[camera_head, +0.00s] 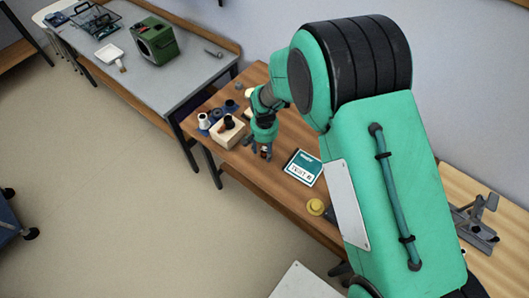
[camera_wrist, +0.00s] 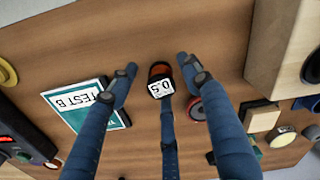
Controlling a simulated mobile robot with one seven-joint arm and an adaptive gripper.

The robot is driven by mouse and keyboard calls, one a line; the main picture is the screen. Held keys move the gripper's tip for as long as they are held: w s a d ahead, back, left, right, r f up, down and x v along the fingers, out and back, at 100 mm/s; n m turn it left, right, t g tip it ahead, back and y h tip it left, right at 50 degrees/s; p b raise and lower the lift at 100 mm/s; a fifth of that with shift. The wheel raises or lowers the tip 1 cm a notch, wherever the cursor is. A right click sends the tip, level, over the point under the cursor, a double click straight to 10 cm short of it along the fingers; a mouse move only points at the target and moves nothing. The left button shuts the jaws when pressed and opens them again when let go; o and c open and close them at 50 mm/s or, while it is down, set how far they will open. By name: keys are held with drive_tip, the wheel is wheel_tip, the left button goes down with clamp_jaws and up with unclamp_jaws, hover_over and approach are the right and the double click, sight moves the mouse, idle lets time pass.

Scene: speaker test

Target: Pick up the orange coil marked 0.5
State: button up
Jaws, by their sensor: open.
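My gripper (camera_wrist: 158,66) has three blue fingers. They are spread open around the coil, one to its left, one to its right and one just below it in the picture. I see no finger clearly touching it. In the head view my gripper (camera_head: 264,153) points down at the table, and its fingers mostly hide the coil.
A grey table (camera_head: 185,80) holds a green box (camera_head: 155,40).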

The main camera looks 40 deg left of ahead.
sight(264, 149)
idle(0.6)
clamp_jaws()
drive_tip(key=shift+r, duration=0.7)
wheel_tip(264, 149, up, 2)
drive_tip(key=shift+r+p, duration=0.2)
drive_tip(key=shift+p, duration=0.2)
drive_tip(key=s+d+r+p, duration=0.1)
drive_tip(key=s+d, duration=0.8)
drive_tip(key=d, duration=0.3)
drive_tip(key=shift+s+d, duration=0.35)
drive_tip(key=shift+d, duration=0.05)
